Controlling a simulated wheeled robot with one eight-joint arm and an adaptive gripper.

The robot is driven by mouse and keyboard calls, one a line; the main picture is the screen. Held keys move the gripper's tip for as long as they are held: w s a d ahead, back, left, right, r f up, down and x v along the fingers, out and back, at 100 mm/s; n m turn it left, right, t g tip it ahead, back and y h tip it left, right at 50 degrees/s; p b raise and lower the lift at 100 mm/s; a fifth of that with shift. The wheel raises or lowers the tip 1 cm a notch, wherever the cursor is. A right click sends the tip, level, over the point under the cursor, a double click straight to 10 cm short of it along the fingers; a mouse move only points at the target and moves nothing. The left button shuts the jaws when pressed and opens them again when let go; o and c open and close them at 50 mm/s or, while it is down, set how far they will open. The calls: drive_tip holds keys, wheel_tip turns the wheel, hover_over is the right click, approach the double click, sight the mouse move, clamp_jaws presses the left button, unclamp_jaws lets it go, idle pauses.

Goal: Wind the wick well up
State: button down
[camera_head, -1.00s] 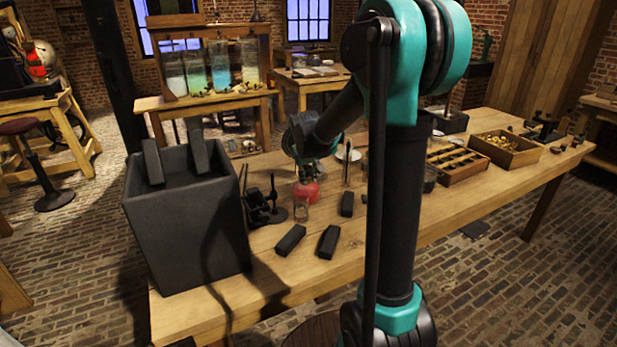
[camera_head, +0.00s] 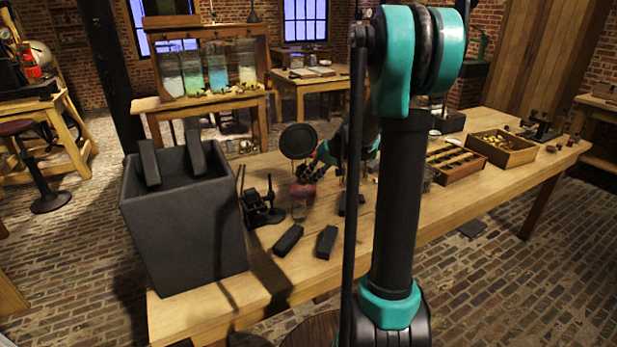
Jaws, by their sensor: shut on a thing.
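A small red lamp (camera_head: 301,189) stands on the wooden workbench (camera_head: 262,253), a little right of the dark square jar. My gripper (camera_head: 308,176) is at the top of the lamp, with its dark fingers overlapping the lamp's upper part. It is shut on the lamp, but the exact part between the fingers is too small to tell. The wick and its winder cannot be made out.
The large dark jar (camera_head: 185,240) stands at the bench's left end. A black metal stand (camera_head: 260,207) is between it and the lamp. Dark blocks (camera_head: 288,239) lie in front. A partitioned wooden tray (camera_head: 456,165) is to the right. The front right bench edge is clear.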

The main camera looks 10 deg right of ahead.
drive_tip(key=shift+d+f+m+y, duration=0.1)
drive_tip(key=shift+d+m+y, duration=0.05)
drive_tip(key=shift+y, duration=0.45)
drive_tip(key=shift+d+f+m+y, duration=0.1)
drive_tip(key=shift+m+y, duration=0.05)
drive_tip(key=shift+y, duration=0.75)
drive_tip(key=c, duration=1.4)
unclamp_jaws()
drive_tip(key=v, duration=1.2)
